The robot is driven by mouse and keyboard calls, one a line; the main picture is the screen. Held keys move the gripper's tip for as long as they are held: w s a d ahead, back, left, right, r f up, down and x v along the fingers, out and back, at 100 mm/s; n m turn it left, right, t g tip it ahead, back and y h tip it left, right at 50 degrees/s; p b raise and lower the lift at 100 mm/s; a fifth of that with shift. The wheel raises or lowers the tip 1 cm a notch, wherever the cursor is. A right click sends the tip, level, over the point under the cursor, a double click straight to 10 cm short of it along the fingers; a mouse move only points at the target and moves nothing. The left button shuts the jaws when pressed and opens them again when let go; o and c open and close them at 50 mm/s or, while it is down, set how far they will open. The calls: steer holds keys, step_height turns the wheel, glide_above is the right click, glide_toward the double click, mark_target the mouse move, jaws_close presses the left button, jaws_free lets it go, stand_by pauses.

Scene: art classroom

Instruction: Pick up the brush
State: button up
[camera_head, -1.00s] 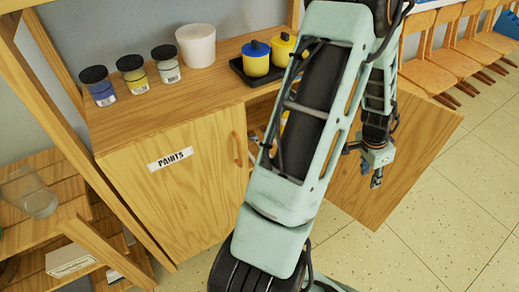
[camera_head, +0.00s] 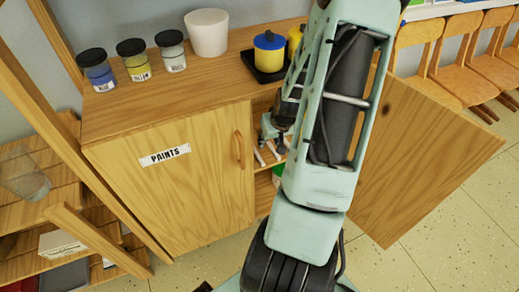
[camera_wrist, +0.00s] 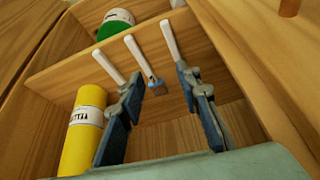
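Several brushes with white handles lie side by side on a shelf inside the cabinet. In the wrist view the middle brush (camera_wrist: 138,56) shows its metal band and dark tip between my gripper's fingertips. A left brush (camera_wrist: 107,66) and a right brush (camera_wrist: 171,38) lie to either side, their far ends behind the fingers. My gripper (camera_wrist: 160,79) is open, with a clear gap between its fingers and the middle brush. In the head view my gripper (camera_head: 274,138) is inside the cabinet opening, just by the brushes (camera_head: 271,151), partly hidden by my arm.
A yellow bottle (camera_wrist: 83,130) stands close left of the fingers in the wrist view. A green-and-white jar (camera_wrist: 115,22) is beyond the shelf edge (camera_wrist: 60,80). The left cabinet door (camera_head: 175,195) is shut; the right door (camera_head: 425,150) stands open. Paint jars (camera_head: 132,60) stand on top.

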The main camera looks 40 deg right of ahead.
steer(key=a+n, duration=0.1)
steer(key=a, duration=0.2)
steer(key=b, duration=0.2)
glide_toward(258, 155)
steer(key=x, duration=0.2)
steer(key=shift+w+a+f, duration=0.1)
steer(key=shift+w+f, duration=0.05)
steer(key=shift+f, duration=0.1)
steer(key=b+x, duration=0.2)
steer(key=x, duration=0.3)
steer(key=shift+f, duration=0.3)
steer(key=shift+d+r, duration=0.1)
steer(key=shift+d, duration=0.15)
jaws_close()
